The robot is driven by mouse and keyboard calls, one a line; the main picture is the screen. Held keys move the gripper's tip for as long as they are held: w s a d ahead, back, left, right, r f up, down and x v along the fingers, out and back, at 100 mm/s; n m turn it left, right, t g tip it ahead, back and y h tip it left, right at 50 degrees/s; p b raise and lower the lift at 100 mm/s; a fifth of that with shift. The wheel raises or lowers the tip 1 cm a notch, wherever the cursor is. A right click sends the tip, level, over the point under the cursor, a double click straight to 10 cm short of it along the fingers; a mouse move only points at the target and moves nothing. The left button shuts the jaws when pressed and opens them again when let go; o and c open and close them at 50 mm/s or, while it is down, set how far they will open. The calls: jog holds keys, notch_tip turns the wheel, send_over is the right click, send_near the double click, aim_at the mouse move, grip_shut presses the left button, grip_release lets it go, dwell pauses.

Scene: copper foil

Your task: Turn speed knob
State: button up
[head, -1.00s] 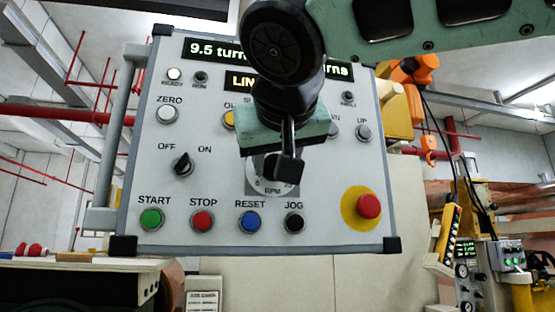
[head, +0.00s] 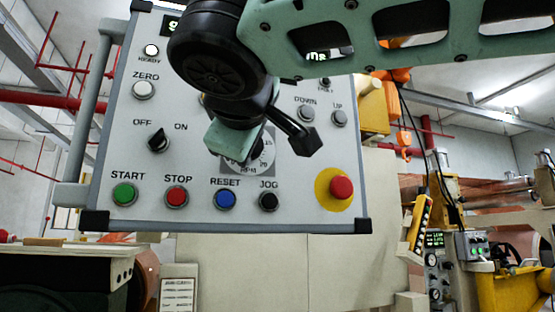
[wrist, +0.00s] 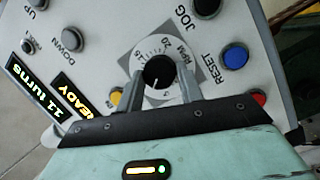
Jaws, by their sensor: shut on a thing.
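The speed knob (wrist: 158,72) is a round black knob with a white pointer line, in the middle of an RPM dial (wrist: 150,45) on the grey control panel. In the wrist view my gripper (wrist: 161,82) is shut on the knob, with one finger on each side of it. In the head view the dial (head: 264,158) is partly covered by my gripper, and the knob is mostly hidden. The gripper is turned at a slant there, with one finger sticking out to the right.
The panel (head: 108,130) also carries the OFF/ON switch (head: 158,142), START (head: 124,194), STOP (head: 177,197), RESET (head: 225,199) and JOG (head: 268,201) buttons. A red emergency button (head: 341,188) is at the lower right. In the wrist view the displays read "11 turns" and "READY".

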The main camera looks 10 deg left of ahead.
jog(key=shift+f+n+t+y+b, duration=0.2)
jog(key=shift+n+t+b, duration=0.3)
jog(key=shift+n, duration=1.1)
jog(key=shift+f+n+t+y+b, duration=0.1)
jog(key=shift+n+t+y+b, duration=0.15)
jog(key=shift+n+b, duration=0.9)
jog(key=shift+r+n+p, duration=0.1)
jog(key=shift+n+p, duration=0.4)
jog(key=shift+n, duration=0.05)
jog(key=o, duration=1)
jog(key=b+v, duration=0.2)
jog(key=v, duration=1.5)
jog(key=shift+s+d+b, duration=0.1)
jog(key=shift+s+b, duration=0.1)
jog(key=shift+b, duration=0.1)
